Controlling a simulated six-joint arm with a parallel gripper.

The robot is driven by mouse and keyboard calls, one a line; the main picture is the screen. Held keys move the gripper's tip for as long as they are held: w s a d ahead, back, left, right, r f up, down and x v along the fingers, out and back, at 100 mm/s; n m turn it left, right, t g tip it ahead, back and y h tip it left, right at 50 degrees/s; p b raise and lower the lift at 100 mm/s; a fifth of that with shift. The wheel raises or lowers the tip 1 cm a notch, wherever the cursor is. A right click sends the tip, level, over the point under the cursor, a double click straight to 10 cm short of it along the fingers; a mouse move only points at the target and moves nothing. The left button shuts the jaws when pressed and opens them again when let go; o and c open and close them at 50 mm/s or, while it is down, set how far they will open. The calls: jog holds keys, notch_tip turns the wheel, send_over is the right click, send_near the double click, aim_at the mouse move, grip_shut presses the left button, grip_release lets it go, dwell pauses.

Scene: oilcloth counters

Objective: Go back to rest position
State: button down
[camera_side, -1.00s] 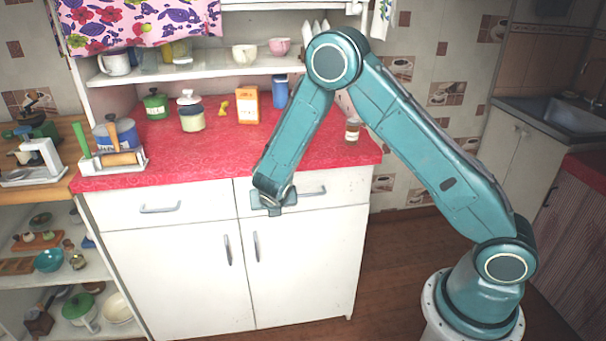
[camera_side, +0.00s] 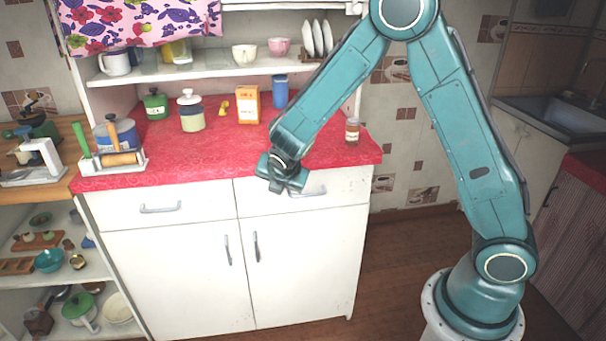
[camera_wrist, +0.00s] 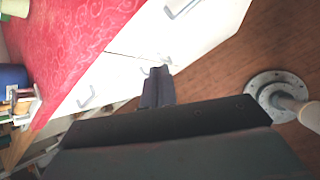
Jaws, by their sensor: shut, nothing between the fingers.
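My gripper (camera_side: 290,186) hangs in front of the white cabinet's (camera_side: 160,270) upper drawers, near the front edge of the red counter (camera_side: 230,165). It is shut and holds nothing. In the wrist view its dark fingers (camera_wrist: 157,88) show together at the centre, with the drawers and wooden floor beyond. My arm rises from the gripper to a high elbow and comes down to its base at the lower right.
On the counter stand an orange-and-white box (camera_side: 248,104), a blue cup (camera_side: 280,92), a lidded jar (camera_side: 191,112), a green pot (camera_side: 156,104) and a small brown jar (camera_side: 352,131). Plates (camera_side: 318,38) stand on the shelf above. The floor (camera_side: 400,270) between cabinet and base is clear.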

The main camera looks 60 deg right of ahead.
jog(key=s+a+r+m+y, duration=0.2)
jog(key=s+r+m+y, duration=0.1)
jog(key=s+r+m, duration=0.9)
jog(key=s+a+r+m+y, duration=0.1)
jog(key=s+r+m, duration=0.2)
jog(key=s, duration=0.5)
jog(key=s+a+r+m+y, duration=0.1)
jog(key=s+a+r+m, duration=0.1)
jog(key=s+m, duration=0.4)
jog(key=shift+s+a+r+m, duration=0.15)
jog(key=shift+s+r+m, duration=0.25)
jog(key=shift+s, duration=1.25)
